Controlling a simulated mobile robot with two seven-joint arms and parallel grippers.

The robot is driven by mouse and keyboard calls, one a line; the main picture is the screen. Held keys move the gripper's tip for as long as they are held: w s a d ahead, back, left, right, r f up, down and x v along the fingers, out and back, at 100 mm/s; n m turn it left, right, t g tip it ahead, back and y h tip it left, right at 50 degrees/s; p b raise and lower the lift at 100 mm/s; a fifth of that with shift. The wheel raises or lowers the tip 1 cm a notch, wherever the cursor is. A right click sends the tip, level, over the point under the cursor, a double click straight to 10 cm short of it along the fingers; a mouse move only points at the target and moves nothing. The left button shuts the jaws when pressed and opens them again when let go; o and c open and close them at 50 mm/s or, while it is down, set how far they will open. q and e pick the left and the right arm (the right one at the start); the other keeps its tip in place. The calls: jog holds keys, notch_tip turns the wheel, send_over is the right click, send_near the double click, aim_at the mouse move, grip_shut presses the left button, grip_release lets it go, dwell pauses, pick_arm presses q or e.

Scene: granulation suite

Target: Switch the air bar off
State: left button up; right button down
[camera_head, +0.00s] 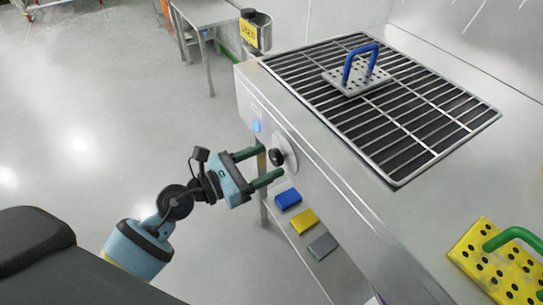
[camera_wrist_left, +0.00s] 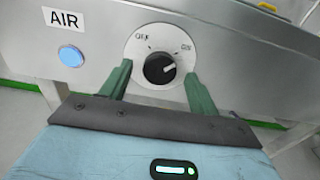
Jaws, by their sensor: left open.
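The air bar's black rotary knob (camera_wrist_left: 158,69) sits on a round pale dial plate (camera_wrist_left: 143,47) marked OFF at upper left and ON at upper right. Its white pointer mark is turned to the right, toward the ON side. An AIR label (camera_wrist_left: 64,17) and a bright blue round light (camera_wrist_left: 70,56) are left of the dial. In the head view the knob (camera_head: 276,157) is on the bench's front face. My left gripper (camera_head: 269,163) is open, its green fingers on either side of the knob. Contact with it cannot be told. My right gripper is out of view.
The steel bench has a barred grate (camera_head: 440,118) on top, with a blue-handled perforated plate (camera_head: 345,80) on it. A yellow perforated plate (camera_head: 490,262) lies at right. Blue, yellow and grey blocks (camera_head: 305,219) sit on a lower shelf. A container labelled USED (camera_head: 249,33) hangs at the far end.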

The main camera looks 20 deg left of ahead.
pick_arm(q)
jog(key=shift+x, duration=1.25)
